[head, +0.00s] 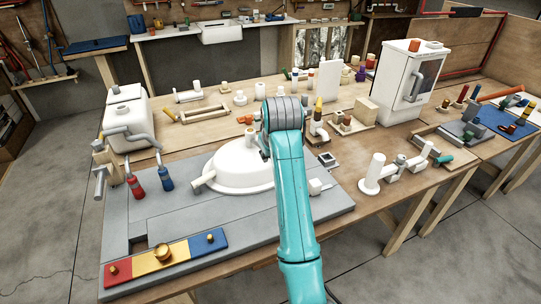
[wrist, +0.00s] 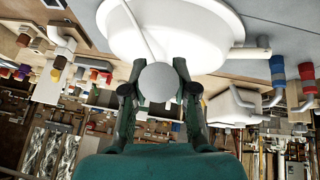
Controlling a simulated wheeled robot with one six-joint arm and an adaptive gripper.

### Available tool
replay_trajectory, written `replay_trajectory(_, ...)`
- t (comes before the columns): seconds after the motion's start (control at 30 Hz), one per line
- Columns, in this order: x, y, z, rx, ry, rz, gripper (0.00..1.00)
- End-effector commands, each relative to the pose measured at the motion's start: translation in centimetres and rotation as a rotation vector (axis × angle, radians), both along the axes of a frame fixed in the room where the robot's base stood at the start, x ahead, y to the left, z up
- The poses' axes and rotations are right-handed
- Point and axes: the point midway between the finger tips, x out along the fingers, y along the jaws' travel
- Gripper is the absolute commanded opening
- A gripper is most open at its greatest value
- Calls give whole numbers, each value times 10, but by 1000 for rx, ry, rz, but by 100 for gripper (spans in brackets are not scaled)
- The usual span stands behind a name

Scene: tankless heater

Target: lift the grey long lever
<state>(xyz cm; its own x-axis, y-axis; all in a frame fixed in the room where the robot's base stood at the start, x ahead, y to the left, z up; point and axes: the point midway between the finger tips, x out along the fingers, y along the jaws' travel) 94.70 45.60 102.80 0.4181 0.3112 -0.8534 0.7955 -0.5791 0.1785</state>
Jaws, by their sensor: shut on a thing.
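The grey long lever shows in the wrist view as a round grey end (wrist: 158,83) with a thin pale rod running up from it across the white basin. My gripper (wrist: 158,72) has a dark finger on each side of this round end and is shut on it. In the head view my turquoise arm hides the lever and nearly all of the gripper. The white basin (head: 232,178) sits on the grey board (head: 150,215), just left of my arm. It also shows at the top of the wrist view (wrist: 190,30).
Red (head: 136,187) and blue (head: 166,179) valve handles hang from pipes by the white tank (head: 128,115) at left. A red, yellow and blue panel (head: 190,252) lies at the front. White pipework (head: 374,175) stands right of my arm. Several small items crowd the bench behind.

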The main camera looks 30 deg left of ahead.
Motion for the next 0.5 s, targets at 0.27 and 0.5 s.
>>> replay_trajectory(0.27,1,1,4,4,-7,1,0)
replay_trajectory(0.5,1,1,3,3,-5,-1,54)
